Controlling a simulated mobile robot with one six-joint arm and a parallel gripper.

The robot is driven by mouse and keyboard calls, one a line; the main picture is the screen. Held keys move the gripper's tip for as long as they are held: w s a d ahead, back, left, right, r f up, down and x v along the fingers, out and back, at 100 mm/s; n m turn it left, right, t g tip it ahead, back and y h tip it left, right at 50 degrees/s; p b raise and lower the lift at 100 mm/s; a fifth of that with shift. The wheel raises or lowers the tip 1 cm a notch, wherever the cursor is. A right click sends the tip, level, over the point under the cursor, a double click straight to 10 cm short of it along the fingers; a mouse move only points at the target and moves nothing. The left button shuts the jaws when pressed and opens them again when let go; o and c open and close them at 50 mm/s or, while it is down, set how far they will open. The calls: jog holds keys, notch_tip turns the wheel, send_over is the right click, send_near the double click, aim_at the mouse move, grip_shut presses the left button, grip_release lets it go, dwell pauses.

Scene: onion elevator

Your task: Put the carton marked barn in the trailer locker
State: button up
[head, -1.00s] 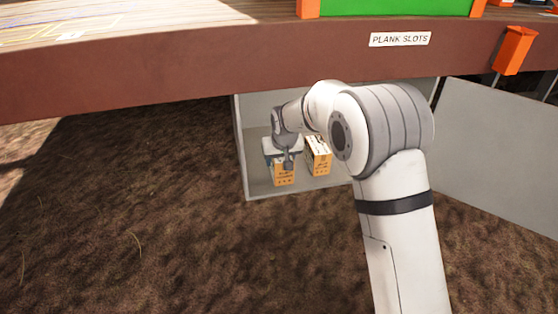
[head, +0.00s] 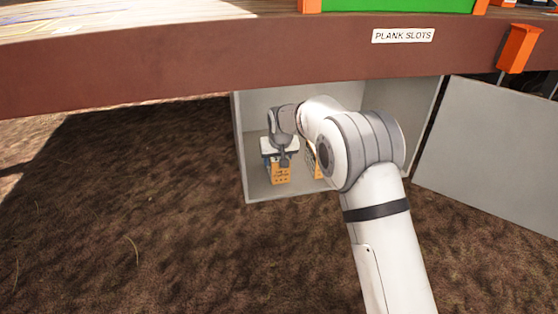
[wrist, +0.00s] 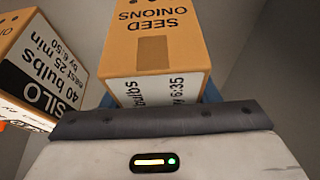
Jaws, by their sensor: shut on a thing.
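An orange carton (head: 281,174) is held in my gripper (head: 280,158) inside the open grey locker (head: 259,192) under the trailer deck. In the wrist view this carton (wrist: 155,45) reads "SEED ONIONS", and its white label shows only "bulbs" and "6:35"; its place name is hidden, so I cannot read whether it says barn. The carton looks upright, low by the locker floor; I cannot tell if it touches.
A second carton (head: 317,165) stands to the right in the locker, partly behind my arm. In the wrist view that carton (wrist: 40,60) is marked SILO. The locker door (head: 490,150) hangs open on the right. The deck edge (head: 180,75) overhangs the locker.

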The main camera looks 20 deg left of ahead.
jog(key=shift+f, duration=0.1)
jog(key=o, duration=1.3)
jog(key=p+v, duration=0.2)
jog(key=v, duration=0.4)
jog(key=shift+s+d+p, duration=0.1)
jog(key=shift+s+p, duration=0.05)
jog(key=shift+p, duration=0.15)
jog(key=s+d+p, duration=0.2)
jog(key=s+d, duration=0.4)
jog(key=s, duration=0.3)
jog(key=shift+s+f+p, duration=0.3)
jog(key=shift+s+f, duration=0.05)
